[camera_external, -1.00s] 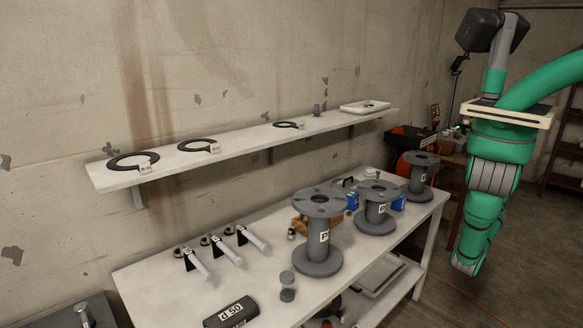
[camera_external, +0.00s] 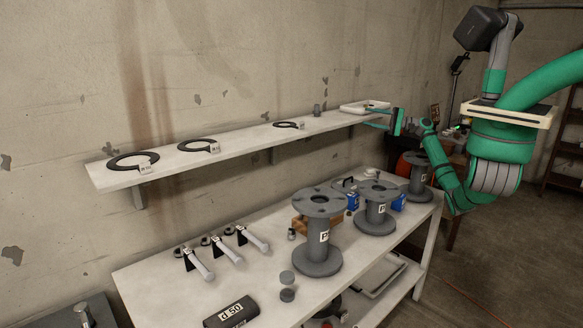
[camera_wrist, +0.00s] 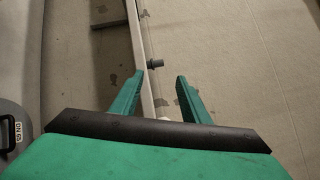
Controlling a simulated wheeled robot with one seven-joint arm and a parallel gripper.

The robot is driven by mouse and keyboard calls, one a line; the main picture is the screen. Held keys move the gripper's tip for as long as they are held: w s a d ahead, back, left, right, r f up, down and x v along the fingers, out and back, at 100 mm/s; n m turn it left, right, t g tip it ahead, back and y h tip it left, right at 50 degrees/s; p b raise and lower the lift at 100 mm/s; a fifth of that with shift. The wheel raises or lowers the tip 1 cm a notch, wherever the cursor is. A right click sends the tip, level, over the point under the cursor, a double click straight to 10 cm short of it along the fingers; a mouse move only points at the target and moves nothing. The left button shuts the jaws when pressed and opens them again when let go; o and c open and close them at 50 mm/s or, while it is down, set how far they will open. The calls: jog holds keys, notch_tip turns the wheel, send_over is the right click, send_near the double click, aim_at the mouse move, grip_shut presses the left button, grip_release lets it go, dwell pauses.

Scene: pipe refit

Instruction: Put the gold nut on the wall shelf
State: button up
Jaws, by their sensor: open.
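The wall shelf (camera_external: 240,142) is a long white board on the concrete wall. A white tray (camera_external: 352,109) sits at its right end; a small dark or gold spot showed in it earlier, but I cannot tell whether that is the gold nut. I cannot make out the gold nut clearly in either current view. My gripper (camera_external: 374,117) is at the shelf's right end, close beside the tray, its fingers pointing left along the shelf. In the wrist view my gripper (camera_wrist: 164,82) is open, with the shelf's edge (camera_wrist: 148,95) running between the fingers and nothing visibly held.
Black ring gaskets (camera_external: 133,161) lie on the shelf, and a small grey fitting (camera_external: 317,110) stands left of the tray. Below, the workbench (camera_external: 160,275) holds grey flanged spools (camera_external: 318,245), blue boxes, clamp-like tools and a black d 50 case (camera_external: 230,312). Mid-shelf has clear stretches.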

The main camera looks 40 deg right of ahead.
jog(key=s+a+f+n+g+y, duration=0.15)
jog(key=a+g, duration=0.25)
jog(key=a, duration=0.4)
jog(key=a+f+n+g, duration=0.2)
jog(key=a+n+g, duration=0.15)
jog(key=a, duration=0.55)
jog(key=s+a+f+n+g+y, duration=0.1)
jog(key=a+f+n+g, duration=0.1)
jog(key=a+g, duration=0.45)
jog(key=s+a+f+n+g+h, duration=0.6)
jog(key=s+a+f+g+h, duration=0.15)
jog(key=s+a+f, duration=0.45)
jog(key=n+t+h, duration=0.4)
jog(key=n+h, duration=0.7)
jog(key=n, duration=0.2)
send_near(346, 215)
jog(key=d+r, duration=0.1)
jog(key=shift+s+d+f, duration=0.15)
jog(key=shift+s+d, duration=0.05)
jog(key=shift+d, duration=0.05)
jog(key=shift+s+x, duration=0.1)
jog(key=shift+x, duration=1.6)
jog(key=shift+s+x, duration=0.15)
jog(key=shift+x, duration=1.5)
jog(key=shift+a, duration=0.25)
grip_shut()
